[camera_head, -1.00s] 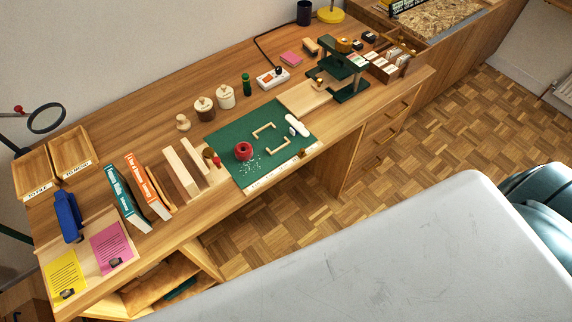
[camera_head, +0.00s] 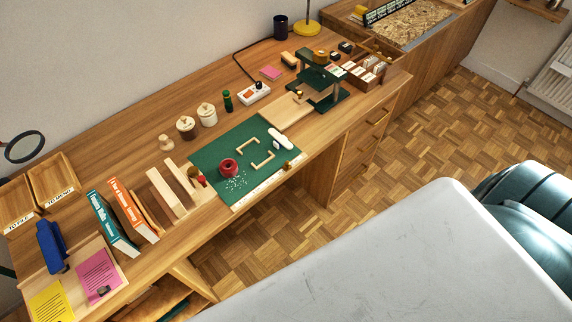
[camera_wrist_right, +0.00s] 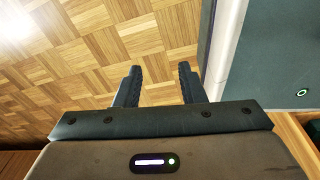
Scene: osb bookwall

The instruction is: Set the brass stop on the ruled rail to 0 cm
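The ruled rail (camera_head: 262,187) is a pale strip along the front edge of the green mat (camera_head: 208,163) on the wooden desk. A small brass stop (camera_head: 288,166) sits on it towards its right end. The rail's marks are too small to read in the head view. My right gripper (camera_wrist_right: 160,84) shows only in the right wrist view. Its two dark fingers are apart, with nothing between them, above the parquet floor. Neither the rail nor the stop is in that view. My left gripper is in neither current view.
Wooden blocks (camera_head: 166,192) and books (camera_head: 113,225) stand to the left. A large grey surface (camera_head: 400,260) fills the foreground. Parquet floor lies between it and the desk.

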